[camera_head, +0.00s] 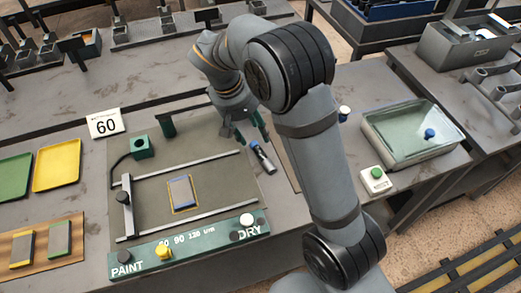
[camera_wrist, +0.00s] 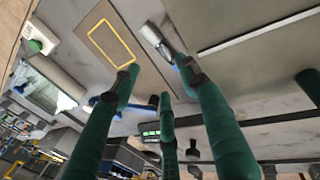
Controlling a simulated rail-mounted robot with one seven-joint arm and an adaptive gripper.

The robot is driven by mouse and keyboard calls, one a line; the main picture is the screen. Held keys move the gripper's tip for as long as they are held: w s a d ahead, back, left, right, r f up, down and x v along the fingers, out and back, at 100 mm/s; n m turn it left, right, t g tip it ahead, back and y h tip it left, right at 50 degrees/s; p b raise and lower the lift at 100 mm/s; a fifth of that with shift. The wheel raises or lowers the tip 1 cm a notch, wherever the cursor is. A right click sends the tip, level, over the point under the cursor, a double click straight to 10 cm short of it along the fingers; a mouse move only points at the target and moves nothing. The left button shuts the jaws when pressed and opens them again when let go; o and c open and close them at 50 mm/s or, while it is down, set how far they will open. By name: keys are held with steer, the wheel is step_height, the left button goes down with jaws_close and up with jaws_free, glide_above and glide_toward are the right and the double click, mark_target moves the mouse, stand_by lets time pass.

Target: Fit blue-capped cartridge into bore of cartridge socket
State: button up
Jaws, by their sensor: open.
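The cartridge (camera_head: 264,160) is a small silver-grey cylinder with a blue end, on the right part of the work mat. It also shows in the wrist view (camera_wrist: 155,40), where its blue end is close to one fingertip. A teal block with a round dark hole (camera_head: 142,147), likely the cartridge socket, sits at the mat's back left with a cable attached.
A blue-grey block (camera_head: 181,193) lies in a yellow outline between two metal rails. A lettered green panel (camera_head: 190,245) with knobs runs along the front. Yellow (camera_head: 57,165) and green trays are at left. A glass-topped box (camera_head: 412,130) and a green button box (camera_head: 376,181) stand right of my arm.

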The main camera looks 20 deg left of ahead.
steer(key=w+d+r+m+p, duration=0.2)
steer(key=w+d+r+p, duration=0.15)
steer(key=d, duration=0.35)
steer(key=n+g+y+p, duration=0.2)
glide_above(265, 154)
steer(key=f, duration=0.7)
steer(key=d+f, duration=0.1)
steer(key=f, duration=0.2)
steer(key=shift+s+f, duration=0.2)
steer(key=shift+s, duration=0.15)
steer(key=shift+a+f, duration=0.25)
steer(key=shift+f, duration=0.2)
steer(key=f, duration=0.1)
steer(key=f+p, duration=0.1)
steer(key=f, duration=0.1)
steer(key=f+p, duration=0.1)
steer(key=shift+w+a+f, duration=0.3)
steer(key=shift+w+f, duration=0.1)
steer(key=c, duration=0.4)
